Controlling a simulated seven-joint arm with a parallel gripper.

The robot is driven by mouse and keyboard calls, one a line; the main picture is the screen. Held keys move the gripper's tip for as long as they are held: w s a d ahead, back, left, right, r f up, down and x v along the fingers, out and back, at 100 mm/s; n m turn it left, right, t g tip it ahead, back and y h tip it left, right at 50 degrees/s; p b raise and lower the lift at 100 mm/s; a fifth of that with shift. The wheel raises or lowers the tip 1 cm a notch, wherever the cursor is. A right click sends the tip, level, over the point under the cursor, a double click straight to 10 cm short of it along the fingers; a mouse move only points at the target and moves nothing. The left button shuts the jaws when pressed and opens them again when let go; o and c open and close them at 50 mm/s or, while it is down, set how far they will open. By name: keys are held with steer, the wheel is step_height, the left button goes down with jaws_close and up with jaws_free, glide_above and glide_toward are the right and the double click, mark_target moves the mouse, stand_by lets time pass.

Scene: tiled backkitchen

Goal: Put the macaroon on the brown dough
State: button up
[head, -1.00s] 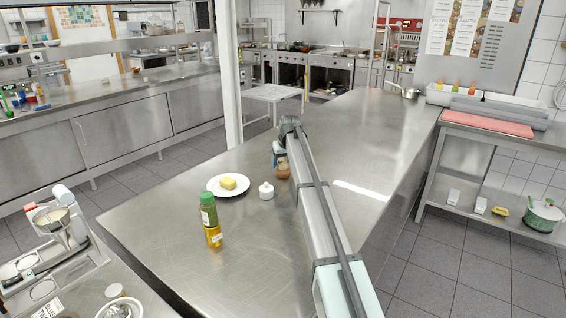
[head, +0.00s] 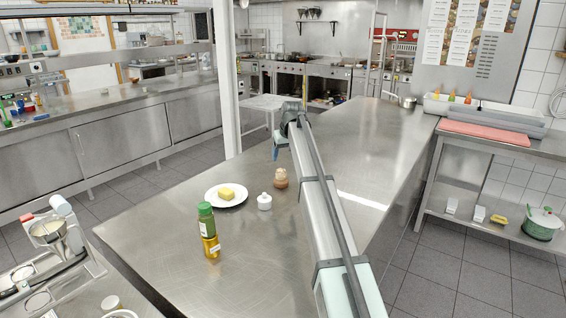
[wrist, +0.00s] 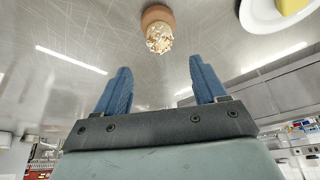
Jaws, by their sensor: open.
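The brown dough (head: 280,184) stands on the steel counter, with the paler, crumbly macaroon (head: 280,173) resting on its top. In the wrist view the macaroon (wrist: 160,39) and the brown dough (wrist: 156,14) show at the top edge, beyond my fingertips. My gripper (head: 276,152) is above and behind them in the head view, apart from both. In the wrist view its two blue fingers (wrist: 157,75) are spread with nothing between them.
A white plate (head: 213,201) with a yellow block (head: 227,194) is left of the dough. A small white lidded pot (head: 264,202) stands between them. A green-capped bottle (head: 208,230) is nearer the front. The counter's far stretch (head: 370,130) is clear.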

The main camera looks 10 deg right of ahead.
steer(key=shift+v, duration=0.85)
steer(key=shift+d+f, duration=0.1)
